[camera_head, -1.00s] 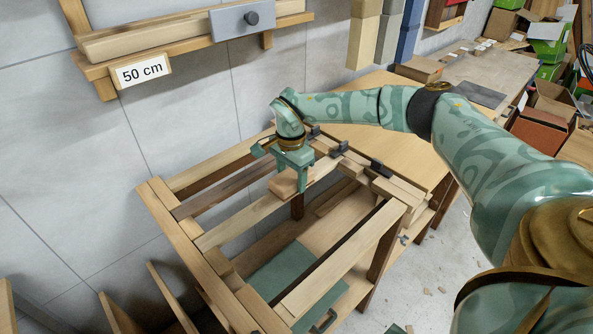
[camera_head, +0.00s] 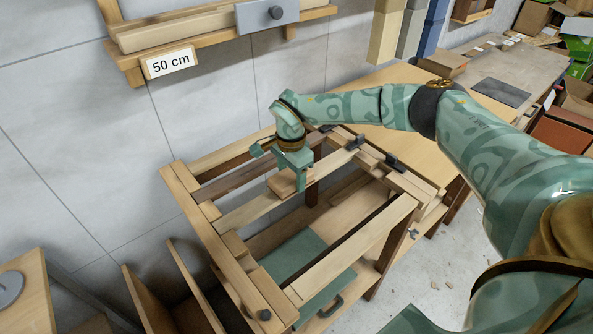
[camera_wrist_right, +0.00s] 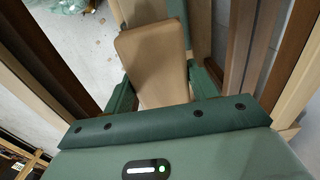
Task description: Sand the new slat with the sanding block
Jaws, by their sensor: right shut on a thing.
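My right gripper (camera_head: 291,178) is shut on the sanding block (camera_head: 287,182), a small light-brown wooden block. The block also shows between the fingers in the right wrist view (camera_wrist_right: 155,60). The block is at a pale slat (camera_head: 246,212) of the wooden frame and appears to rest on its top; exact contact cannot be told. This slat runs from lower left to upper right between the frame's end rails. A darker slat (camera_head: 238,183) lies behind it and another pale slat (camera_head: 345,260) lies in front. My left gripper is not in view.
The wooden frame (camera_head: 200,228) has open gaps between its slats. Dark clamps (camera_head: 395,162) stand along its far right rail. A green case (camera_head: 292,262) lies below. A wall shelf marked 50 cm (camera_head: 170,63) hangs behind. A workbench (camera_head: 375,95) extends to the upper right.

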